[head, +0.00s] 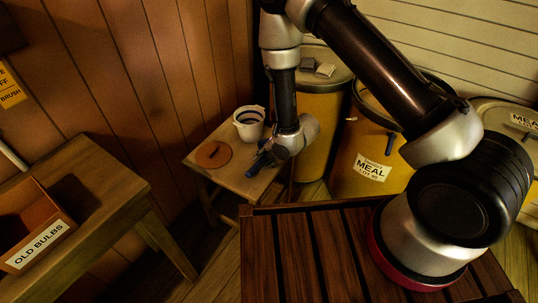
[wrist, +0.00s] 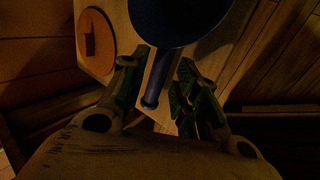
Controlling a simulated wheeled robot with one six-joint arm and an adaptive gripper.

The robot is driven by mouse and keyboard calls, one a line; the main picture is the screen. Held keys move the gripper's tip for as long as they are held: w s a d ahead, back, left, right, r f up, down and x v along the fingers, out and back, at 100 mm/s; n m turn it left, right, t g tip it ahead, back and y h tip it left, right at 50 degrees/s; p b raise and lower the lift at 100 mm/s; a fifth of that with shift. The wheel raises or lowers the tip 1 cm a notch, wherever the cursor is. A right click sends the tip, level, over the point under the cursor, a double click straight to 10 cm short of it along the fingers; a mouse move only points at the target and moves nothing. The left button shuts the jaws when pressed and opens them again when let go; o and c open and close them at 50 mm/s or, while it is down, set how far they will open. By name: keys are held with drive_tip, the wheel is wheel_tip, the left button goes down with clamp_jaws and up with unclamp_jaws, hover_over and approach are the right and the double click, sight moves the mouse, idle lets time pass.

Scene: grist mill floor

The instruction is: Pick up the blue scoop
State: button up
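The blue scoop (wrist: 180,15) shows in the wrist view with its round bowl at the top edge, partly cut off. Its blue handle (wrist: 156,82) points down between the two fingers of my gripper (wrist: 158,95). The fingers are spread, one on each side of the handle, with pale surface showing between the handle and the right finger. In the head view my gripper (head: 262,162) is low over the small wooden table (head: 233,171). Dark blue shows by its fingers there, but the scoop is mostly hidden.
A round reddish-brown lid (head: 213,154) lies on the small table, left of my gripper. A white bucket (head: 247,131) stands behind it. Yellow meal bins (head: 370,160) stand close on the right. A bench with a bulb box (head: 38,236) is at the left.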

sight(260, 162)
drive_tip(key=x, duration=0.4)
drive_tip(key=shift+d, duration=0.15)
clamp_jaws()
wheel_tip(260, 162, up, 10)
drive_tip(key=shift+c, duration=2.2)
unclamp_jaws()
clamp_jaws()
